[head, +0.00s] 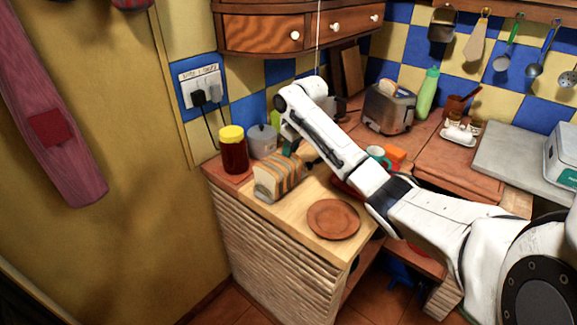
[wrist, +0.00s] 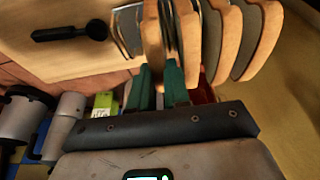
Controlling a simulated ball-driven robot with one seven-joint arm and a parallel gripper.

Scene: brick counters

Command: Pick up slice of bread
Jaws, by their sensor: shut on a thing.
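A sliced loaf of bread (head: 279,177) stands on the wooden counter at the left in the head view. My gripper (head: 291,146) is at the loaf's back side, its fingertips partly hidden by my arm and the bread. In the wrist view, my green gripper fingers (wrist: 160,78) are closed around the lower part of one slice of bread (wrist: 153,38). Several other slices (wrist: 240,42) stand to its right, with small gaps between them. The held slice is still in line with the loaf; I cannot tell whether it is lifted.
A yellow-lidded jar (head: 232,152) and a grey canister (head: 263,141) stand close behind the loaf. A brown plate (head: 333,219) lies in front, to the right. A toaster (head: 389,107) and a green bottle (head: 428,93) stand farther back. A black-handled utensil (wrist: 70,32) shows in the wrist view.

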